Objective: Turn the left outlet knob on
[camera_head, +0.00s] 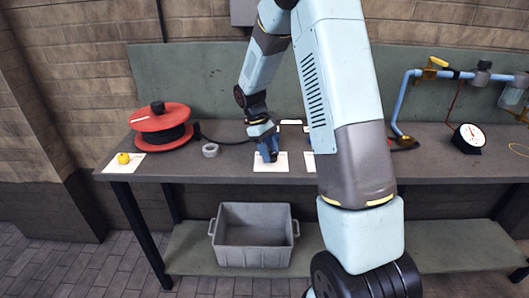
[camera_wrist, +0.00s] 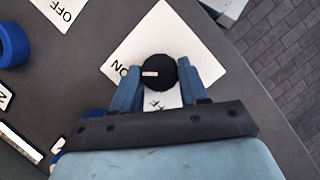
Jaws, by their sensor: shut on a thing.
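A round black knob (camera_wrist: 158,72) with a short white pointer mark stands on a white card (camera_wrist: 184,32) in the wrist view. The mark points left, toward the letters ON; OFF is partly visible below the knob. My gripper (camera_wrist: 164,76) is shut on the knob, with one blue finger on each side. In the head view my gripper (camera_head: 267,154) is down at the white card (camera_head: 271,167) on the bench, left of another card (camera_head: 309,162) partly hidden by my arm. The knob is hidden there by the gripper.
The dark bench (camera_head: 224,172) also holds a red reel (camera_head: 160,125), a grey tape roll (camera_head: 210,150), a yellow knob (camera_head: 123,158) and a dial gauge (camera_head: 470,138). Blue pipework (camera_head: 402,98) stands at the right. A grey bin (camera_head: 254,254) sits below.

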